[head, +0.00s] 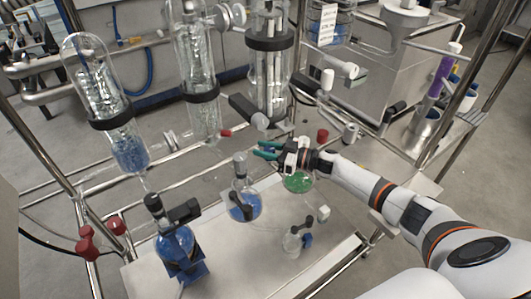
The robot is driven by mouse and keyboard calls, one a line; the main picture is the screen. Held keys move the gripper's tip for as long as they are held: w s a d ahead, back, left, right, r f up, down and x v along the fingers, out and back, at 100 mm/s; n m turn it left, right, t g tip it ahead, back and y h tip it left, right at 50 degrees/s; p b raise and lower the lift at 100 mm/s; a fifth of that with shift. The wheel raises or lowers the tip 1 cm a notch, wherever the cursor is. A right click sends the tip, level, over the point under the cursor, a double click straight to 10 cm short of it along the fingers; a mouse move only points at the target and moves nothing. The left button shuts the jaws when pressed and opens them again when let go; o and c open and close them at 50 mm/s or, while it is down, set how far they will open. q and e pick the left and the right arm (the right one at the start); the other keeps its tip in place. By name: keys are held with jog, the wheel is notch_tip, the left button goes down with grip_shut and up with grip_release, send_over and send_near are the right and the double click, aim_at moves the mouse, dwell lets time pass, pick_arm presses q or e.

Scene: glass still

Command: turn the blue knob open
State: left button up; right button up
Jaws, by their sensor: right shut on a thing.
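My right gripper (266,150), with teal fingers, is in the middle of the head view, just above and left of the round flask with green liquid (298,182). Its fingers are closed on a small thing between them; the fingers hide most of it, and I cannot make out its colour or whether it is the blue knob. My left gripper is not in view.
Flasks with blue liquid stand at the left (174,244) and middle (244,205) of the tray (330,262). Tall glass columns (198,75) hang on the metal frame behind. Red knobs (88,244) stick out at the left. A steel cup (423,128) stands at the right.

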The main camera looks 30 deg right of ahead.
jog(key=shift+r+n+g+y, duration=0.1)
jog(key=shift+n+g+y, duration=0.2)
jog(key=shift+g, duration=0.1)
jog(key=o, duration=1)
jog(key=shift+w+a, duration=0.1)
jog(key=b+v, duration=0.2)
jog(key=v, duration=1)
